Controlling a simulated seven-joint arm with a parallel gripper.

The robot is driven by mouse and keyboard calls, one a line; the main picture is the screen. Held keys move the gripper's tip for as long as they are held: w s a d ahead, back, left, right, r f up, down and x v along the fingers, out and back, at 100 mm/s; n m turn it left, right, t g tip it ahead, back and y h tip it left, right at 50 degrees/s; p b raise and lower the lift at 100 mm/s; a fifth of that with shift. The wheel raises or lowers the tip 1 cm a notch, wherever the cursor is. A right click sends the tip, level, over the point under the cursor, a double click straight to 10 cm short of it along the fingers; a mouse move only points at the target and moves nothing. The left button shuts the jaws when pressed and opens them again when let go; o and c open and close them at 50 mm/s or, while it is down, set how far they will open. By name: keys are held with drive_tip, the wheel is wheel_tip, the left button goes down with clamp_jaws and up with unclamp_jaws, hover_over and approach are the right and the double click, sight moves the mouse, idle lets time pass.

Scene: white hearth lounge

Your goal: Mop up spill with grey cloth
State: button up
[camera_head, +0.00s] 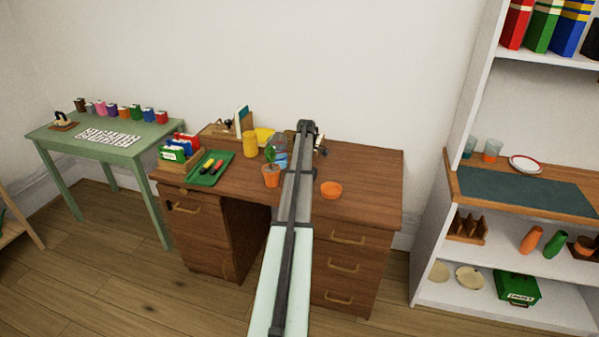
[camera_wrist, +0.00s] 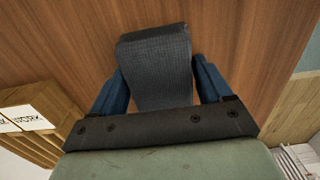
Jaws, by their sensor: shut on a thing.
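My gripper (camera_wrist: 158,82) is shut on the grey cloth (camera_wrist: 154,60), which sits between its two blue fingers in the wrist view. The cloth is dark grey and woven, and its folded upper end sticks out past the fingers over brown wood. I cannot tell whether it touches the wood. In the head view my arm reaches over the wooden desk (camera_head: 365,175), and it hides the cloth and most of the gripper. I cannot make out a spill in either view.
On the desk, a potted plant (camera_head: 271,176), yellow jar (camera_head: 250,144) and green tray (camera_head: 210,168) stand left of my arm. An orange bowl (camera_head: 331,190) is close on its right. The desk's right end is clear. A shelf unit (camera_head: 450,205) stands further right.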

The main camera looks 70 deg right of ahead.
sight(314, 169)
drive_tip(key=s, duration=0.1)
drive_tip(key=s+d, duration=0.1)
drive_tip(key=s, duration=0.1)
drive_tip(key=shift+s+r, duration=0.15)
drive_tip(key=shift+r, duration=3.95)
